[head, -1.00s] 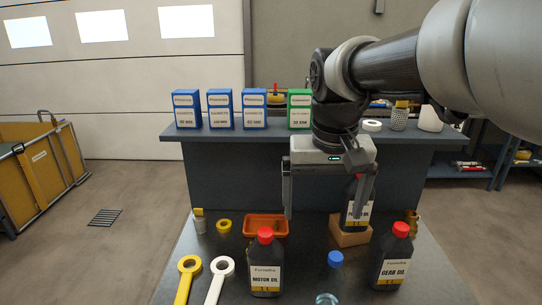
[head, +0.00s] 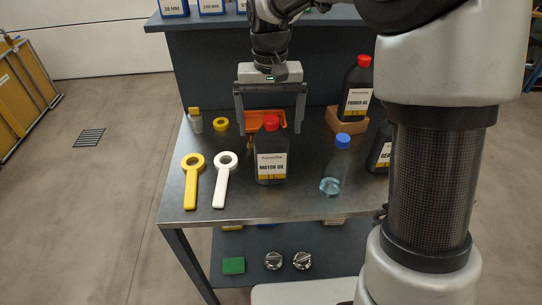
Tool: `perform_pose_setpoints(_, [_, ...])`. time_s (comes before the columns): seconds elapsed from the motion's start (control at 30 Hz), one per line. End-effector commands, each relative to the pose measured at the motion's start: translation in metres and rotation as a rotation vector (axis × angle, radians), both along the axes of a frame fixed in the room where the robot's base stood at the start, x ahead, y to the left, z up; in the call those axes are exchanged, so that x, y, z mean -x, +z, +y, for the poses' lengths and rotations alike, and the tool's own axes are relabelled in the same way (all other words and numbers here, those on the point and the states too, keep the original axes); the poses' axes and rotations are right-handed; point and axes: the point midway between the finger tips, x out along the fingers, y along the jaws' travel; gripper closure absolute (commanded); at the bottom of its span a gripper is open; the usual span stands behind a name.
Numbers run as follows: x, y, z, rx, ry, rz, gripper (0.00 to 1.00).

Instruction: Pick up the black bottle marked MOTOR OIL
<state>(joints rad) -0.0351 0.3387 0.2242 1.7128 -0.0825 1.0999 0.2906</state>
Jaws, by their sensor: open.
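The black bottle marked MOTOR OIL (head: 271,158) stands upright on the metal table, with a red cap and a white and yellow label facing me. My gripper (head: 271,132) is open and points down, its two fingers spread wide. In the picture the fingers appear on either side of the bottle's top. I cannot tell the exact depth between fingers and bottle. The bottle is not held.
A clear bottle with a blue cap (head: 335,168) stands close right. A POWER OIL bottle (head: 356,92) is on a wooden block (head: 340,120). White (head: 224,180) and yellow (head: 193,182) ring-ended tools lie left. An orange tray (head: 258,116) sits behind.

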Motion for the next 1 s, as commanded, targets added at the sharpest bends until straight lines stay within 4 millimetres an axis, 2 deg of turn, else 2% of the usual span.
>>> perform_pose_setpoints(0.03, [0.001,-0.012,0.000,0.001,0.000,0.004,0.06])
perform_pose_setpoints(0.1, [0.000,-0.021,0.000,0.001,0.001,0.001,0.06])
perform_pose_setpoints(0.37, [0.000,-0.040,-0.001,0.001,0.001,0.002,0.06])
perform_pose_setpoints(0.63, [-0.004,-0.078,-0.003,0.000,0.002,0.001,0.06])
perform_pose_setpoints(0.97, [-0.004,-0.084,-0.003,0.000,0.001,-0.001,0.06])
perform_pose_setpoints(1.0, [-0.004,-0.084,-0.003,0.000,0.001,-0.001,0.13])
